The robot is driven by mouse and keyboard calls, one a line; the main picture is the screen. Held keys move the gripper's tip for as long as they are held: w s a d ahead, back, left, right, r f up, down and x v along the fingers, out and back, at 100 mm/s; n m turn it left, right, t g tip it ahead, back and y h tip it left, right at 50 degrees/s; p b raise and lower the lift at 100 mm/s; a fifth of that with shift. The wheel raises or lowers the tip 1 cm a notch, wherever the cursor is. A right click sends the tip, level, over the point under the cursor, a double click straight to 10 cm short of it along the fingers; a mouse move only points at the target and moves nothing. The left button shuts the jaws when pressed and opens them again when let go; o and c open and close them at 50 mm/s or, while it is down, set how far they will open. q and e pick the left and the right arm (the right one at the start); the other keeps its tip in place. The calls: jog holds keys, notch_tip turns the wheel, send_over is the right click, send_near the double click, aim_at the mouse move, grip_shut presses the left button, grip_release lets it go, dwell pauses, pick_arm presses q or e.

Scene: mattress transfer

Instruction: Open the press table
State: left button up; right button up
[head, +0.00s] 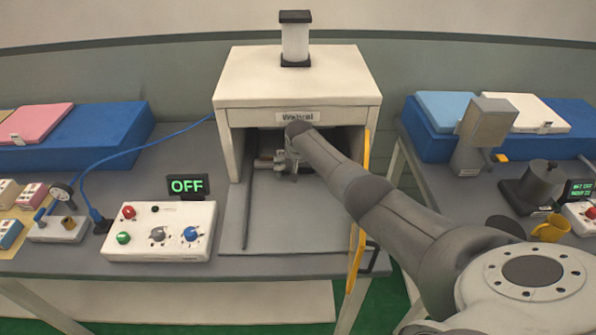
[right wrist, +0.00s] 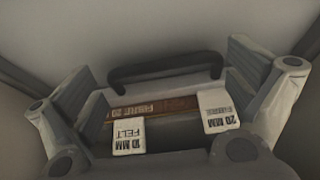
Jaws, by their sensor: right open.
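The press (head: 298,75) is a cream box with a label on its front and an open bay below. A flat grey plate (head: 300,225) lies in and in front of the bay. My right gripper (head: 280,163) is at the bay opening, its arm partly covering the bay. In the right wrist view its fingers are spread, with a dark bar-shaped handle (right wrist: 166,71) ahead between them. No contact between fingers and handle is visible. White tags reading 10 MM FELT (right wrist: 129,136) and 20 MM (right wrist: 218,108) also show there. My left gripper is out of view.
A control box (head: 160,232) with knobs and a display (head: 187,186) reading OFF stands left of the press. Yellow bars (head: 356,250) edge its right side.

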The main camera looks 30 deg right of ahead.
jog(key=shift+a+r, duration=0.1)
jog(key=c, duration=2.1)
grip_shut()
